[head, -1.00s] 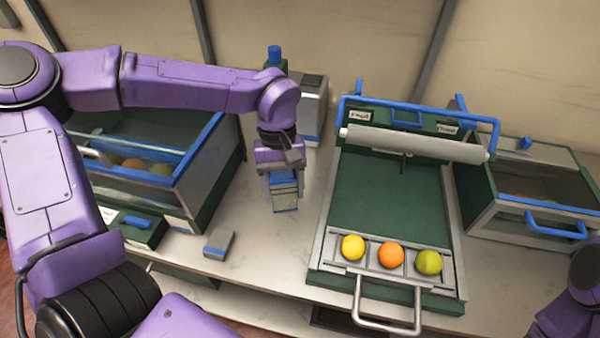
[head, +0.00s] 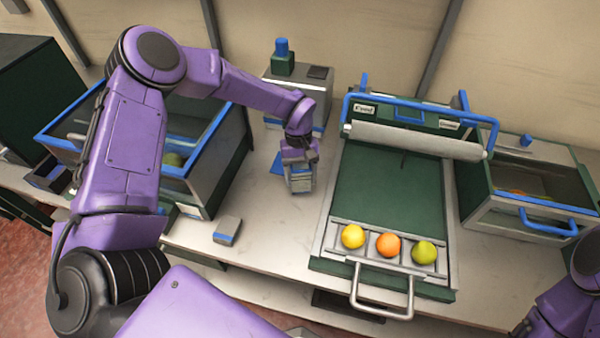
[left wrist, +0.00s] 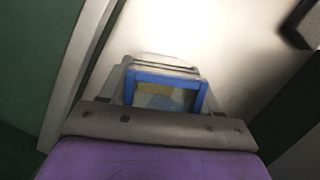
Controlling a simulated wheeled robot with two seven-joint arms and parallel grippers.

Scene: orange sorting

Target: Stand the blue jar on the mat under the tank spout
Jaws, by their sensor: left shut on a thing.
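The jar (head: 301,184), a small clear-grey square vessel, is held in my left gripper (head: 299,168) over the counter between the left crate and the press. In the left wrist view the jar (left wrist: 165,84) shows its blue rim between the two fingers of my left gripper (left wrist: 165,95). Whether its base touches the counter I cannot tell. A flat blue patch, apparently the mat (head: 276,163), lies just left of the jar, partly hidden by my gripper. Behind it stands the grey tank (head: 296,88) with a green and blue top; its spout is hidden. Only part of my right arm shows, without its gripper.
A green press (head: 385,195) with a blue handle stands to the right, holding yellow, orange and green fruits in its front tray. A blue-rimmed crate (head: 203,160) is at left, another bin (head: 530,205) at right. A small grey block (head: 227,231) lies on the counter.

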